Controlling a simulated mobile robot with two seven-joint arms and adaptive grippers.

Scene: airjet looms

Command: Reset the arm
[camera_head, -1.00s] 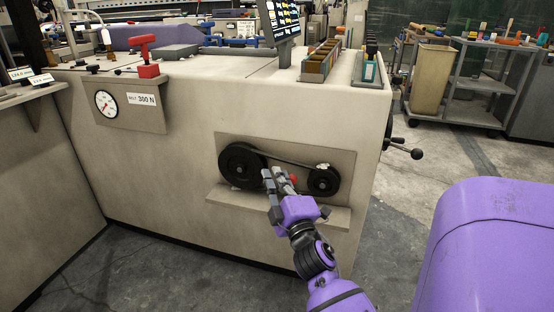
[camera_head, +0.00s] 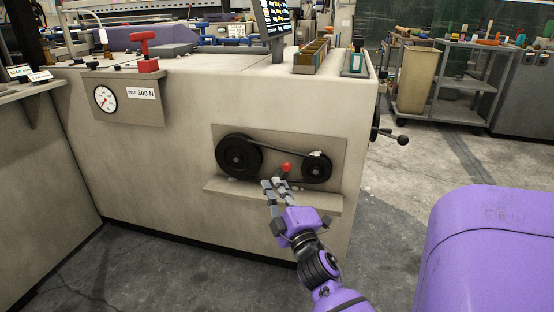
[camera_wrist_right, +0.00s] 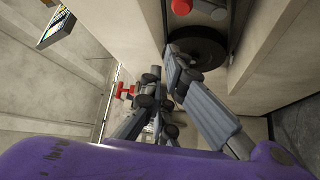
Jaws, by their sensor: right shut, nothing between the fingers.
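My right gripper (camera_head: 273,184) is shut and empty in the head view. It is in front of the loom's side, by the small ledge (camera_head: 325,200) below the belt drive. The drive has a large black pulley (camera_head: 239,157), a smaller pulley (camera_head: 316,168) and a belt between them. A red knob (camera_head: 286,167) shows just above the fingertips. In the right wrist view the fingers (camera_wrist_right: 165,75) reach upward, with a black pulley (camera_wrist_right: 200,52) and a red knob (camera_wrist_right: 181,7) beyond them. My left gripper is not in view.
A dial gauge (camera_head: 105,98) and a 300 N label are on the loom's front, with a red T-handle (camera_head: 145,45) on top. A black-knobbed lever (camera_head: 401,139) sticks out at the loom's right end. A cart (camera_head: 462,110) stands behind.

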